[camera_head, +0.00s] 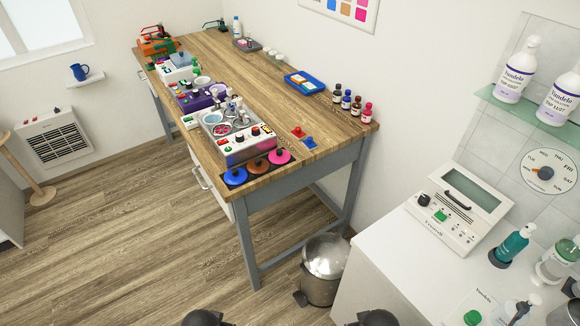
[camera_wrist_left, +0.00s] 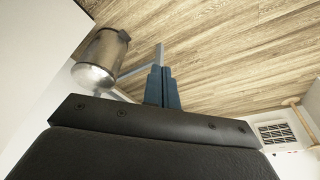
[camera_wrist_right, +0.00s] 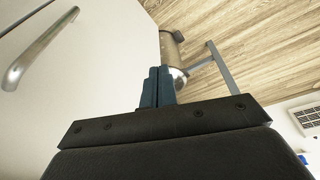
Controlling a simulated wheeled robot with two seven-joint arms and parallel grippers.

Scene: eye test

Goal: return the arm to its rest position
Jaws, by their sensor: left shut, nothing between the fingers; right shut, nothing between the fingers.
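My left gripper (camera_wrist_left: 162,88) shows in the left wrist view with its two blue-grey fingers together and nothing between them. My right gripper (camera_wrist_right: 157,88) shows in the right wrist view, also with its fingers together and empty. Both are over open space, apart from any object. In the head view only two dark rounded parts of my arms show at the bottom edge; the grippers themselves are out of that view.
A wooden workbench (camera_head: 318,152) with grey legs carries several devices, bottles and coloured discs. A metal bin (camera_head: 322,262) stands on the floor between it and a white cabinet (camera_head: 392,262) at right. A device with a green button (camera_head: 462,208) and bottles stand on the cabinet. The floor (camera_head: 140,240) at left is clear.

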